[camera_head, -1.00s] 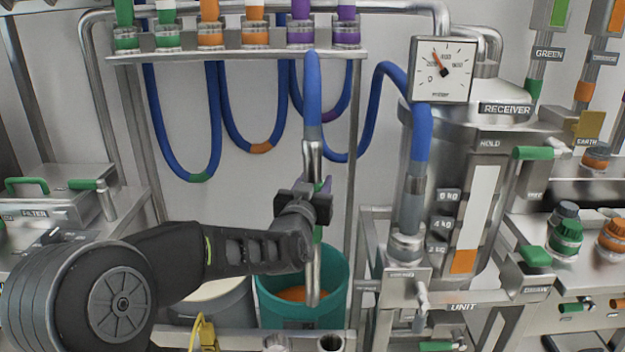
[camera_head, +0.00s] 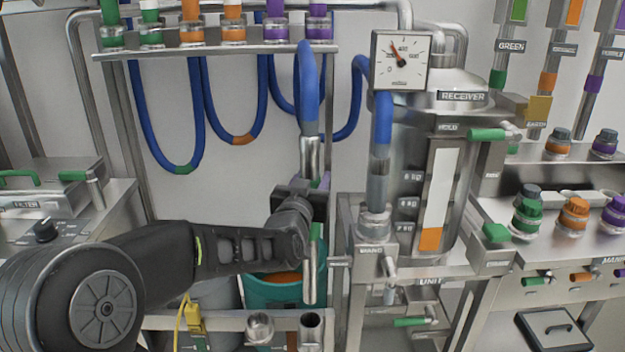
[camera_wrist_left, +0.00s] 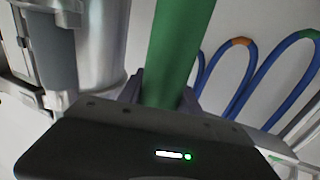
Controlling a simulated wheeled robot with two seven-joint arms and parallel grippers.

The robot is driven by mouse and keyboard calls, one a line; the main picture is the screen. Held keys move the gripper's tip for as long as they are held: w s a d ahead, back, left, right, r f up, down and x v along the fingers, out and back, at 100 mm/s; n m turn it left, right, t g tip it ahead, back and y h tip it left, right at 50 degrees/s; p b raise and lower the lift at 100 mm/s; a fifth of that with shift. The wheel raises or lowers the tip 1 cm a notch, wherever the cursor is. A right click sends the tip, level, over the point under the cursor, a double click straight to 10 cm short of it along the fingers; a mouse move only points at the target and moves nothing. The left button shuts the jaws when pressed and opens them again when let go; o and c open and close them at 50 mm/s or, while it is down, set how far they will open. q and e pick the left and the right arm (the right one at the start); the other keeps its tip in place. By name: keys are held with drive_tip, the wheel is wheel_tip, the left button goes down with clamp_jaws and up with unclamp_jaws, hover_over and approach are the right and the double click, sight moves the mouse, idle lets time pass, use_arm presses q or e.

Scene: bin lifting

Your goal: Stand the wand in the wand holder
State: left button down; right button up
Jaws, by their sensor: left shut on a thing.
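The wand (camera_head: 309,279) is a steel tube with a green grip, hanging upright below a blue hose (camera_head: 309,80). My left gripper (camera_head: 316,193) is shut on its green grip, also seen in the left wrist view (camera_wrist_left: 165,95). The wand's lower end shows in front of the teal bin, just above a narrow steel tube socket (camera_head: 311,328) on the front rail, which looks like the wand holder. A gap shows between tip and socket; their depth alignment is hard to judge. My right gripper is out of view.
The teal bin (camera_head: 258,292) holding orange material stands behind the rail. A wider steel cup (camera_head: 260,328) sits left of the socket, with a yellow clip (camera_head: 194,318) further left. The receiver (camera_head: 462,120) with its gauge stands at right.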

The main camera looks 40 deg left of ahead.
use_arm(q)
wheel_tip(320, 180, down, 5)
drive_tip(key=b, duration=0.3)
drive_tip(key=shift+r, duration=0.1)
idle(0.3)
drive_tip(key=shift+f+b, duration=2.95)
drive_tip(key=shift+b, duration=0.45)
drive_tip(key=shift+f, duration=0.15)
drive_tip(key=shift+f+b, duration=2.1)
drive_tip(key=shift+b, duration=0.3)
drive_tip(key=shift+f, duration=0.15)
